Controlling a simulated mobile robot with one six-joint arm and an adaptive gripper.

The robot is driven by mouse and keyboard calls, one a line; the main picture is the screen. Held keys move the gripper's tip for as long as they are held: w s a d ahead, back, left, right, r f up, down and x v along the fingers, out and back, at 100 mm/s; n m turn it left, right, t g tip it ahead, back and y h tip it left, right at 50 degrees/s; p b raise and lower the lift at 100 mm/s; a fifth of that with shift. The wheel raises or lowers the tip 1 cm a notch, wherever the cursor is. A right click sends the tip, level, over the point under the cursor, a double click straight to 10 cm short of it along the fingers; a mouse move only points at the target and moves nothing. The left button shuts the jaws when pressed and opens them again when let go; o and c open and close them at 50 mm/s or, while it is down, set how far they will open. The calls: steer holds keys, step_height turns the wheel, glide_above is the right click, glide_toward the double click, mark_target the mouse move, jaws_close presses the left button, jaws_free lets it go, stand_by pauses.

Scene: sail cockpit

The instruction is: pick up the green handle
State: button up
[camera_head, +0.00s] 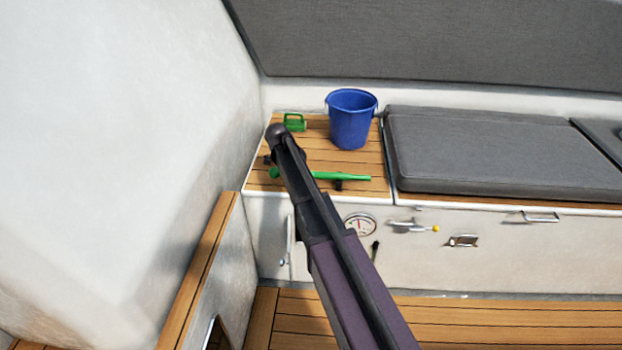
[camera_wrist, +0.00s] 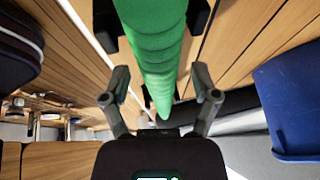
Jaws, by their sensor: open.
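The green handle (camera_head: 342,176) is a long green bar lying across the wooden bench top, partly hidden behind my arm in the head view. In the wrist view the green handle (camera_wrist: 158,45) is ribbed and tapers to a tip between my fingers. My gripper (camera_wrist: 163,88) is open, with one finger on each side of the handle's narrow end. A gap shows between each finger and the green surface. I cannot tell the height between them. In the head view my arm hides most of the gripper.
A blue bucket (camera_head: 350,122) stands behind the handle and also shows in the wrist view (camera_wrist: 292,105). A small green item with a loop (camera_head: 294,122) sits at the back left. A grey cushion (camera_head: 480,155) lies to the right, and a white wall (camera_head: 130,130) rises at left.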

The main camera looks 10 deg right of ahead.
stand_by(0.5)
jaws_close()
